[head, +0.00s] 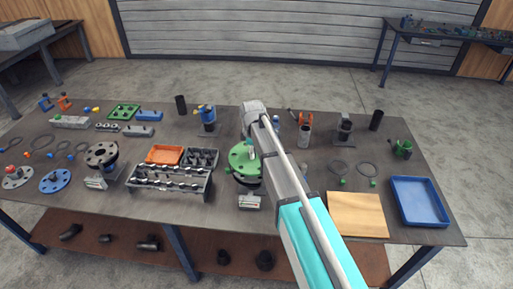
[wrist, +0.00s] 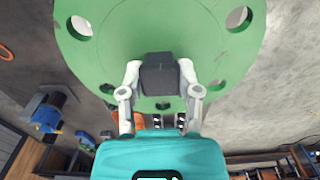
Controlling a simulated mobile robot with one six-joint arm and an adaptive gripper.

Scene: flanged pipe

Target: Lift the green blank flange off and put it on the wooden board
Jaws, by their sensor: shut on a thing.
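The green blank flange (head: 240,161) is a round disc with bolt holes at the middle of the table, partly hidden behind my arm. In the wrist view the flange (wrist: 200,30) fills the upper middle. A dark pipe part shows just below the flange in the head view; I cannot tell whether the two touch. The bare wooden board (head: 357,214) lies flat on the table to the right of my arm.
A blue tray (head: 419,201) lies right of the board. A grey bolt rack (head: 170,183) and an orange tray (head: 165,155) stand left of the flange. A small grey block (head: 249,202) sits in front of it. Two dark rings lie behind the board.

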